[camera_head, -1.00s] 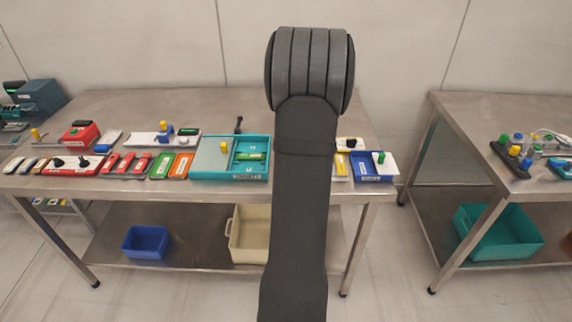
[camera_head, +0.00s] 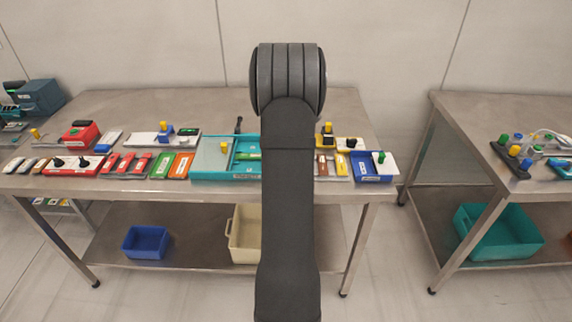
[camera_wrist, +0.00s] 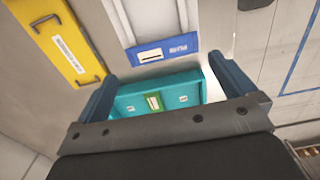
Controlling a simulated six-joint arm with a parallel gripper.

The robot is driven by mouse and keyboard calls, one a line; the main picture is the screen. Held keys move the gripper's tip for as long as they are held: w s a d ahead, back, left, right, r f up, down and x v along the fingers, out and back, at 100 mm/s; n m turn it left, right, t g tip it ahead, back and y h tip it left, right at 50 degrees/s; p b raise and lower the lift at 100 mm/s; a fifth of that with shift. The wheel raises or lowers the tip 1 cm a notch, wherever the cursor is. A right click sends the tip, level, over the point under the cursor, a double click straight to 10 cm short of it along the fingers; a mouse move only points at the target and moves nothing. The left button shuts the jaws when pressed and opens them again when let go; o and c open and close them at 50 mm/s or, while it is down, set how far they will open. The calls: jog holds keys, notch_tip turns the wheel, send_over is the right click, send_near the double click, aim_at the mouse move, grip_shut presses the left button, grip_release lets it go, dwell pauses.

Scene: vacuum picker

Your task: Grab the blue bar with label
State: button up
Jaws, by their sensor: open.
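Below the bar, a teal tray (camera_wrist: 125,97) with a green labelled piece (camera_wrist: 153,101) shows between the fingers. In the head view, my arm hides the gripper. A blue labelled tray (camera_head: 371,179) lies at the table's front right; I cannot tell if it belongs to the bar.
In the wrist view, a yellow labelled piece with handles (camera_wrist: 66,45) is at upper left. In the head view, the steel table (camera_head: 110,103) holds red, green and orange pieces and a teal tray (camera_head: 212,174). The table's back left is clear.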

jog(key=shift+s+a+f, duration=0.1)
jog(key=shift+a+f, duration=0.05)
jog(key=shift+f, duration=2.8)
jog(key=c, duration=0.8)
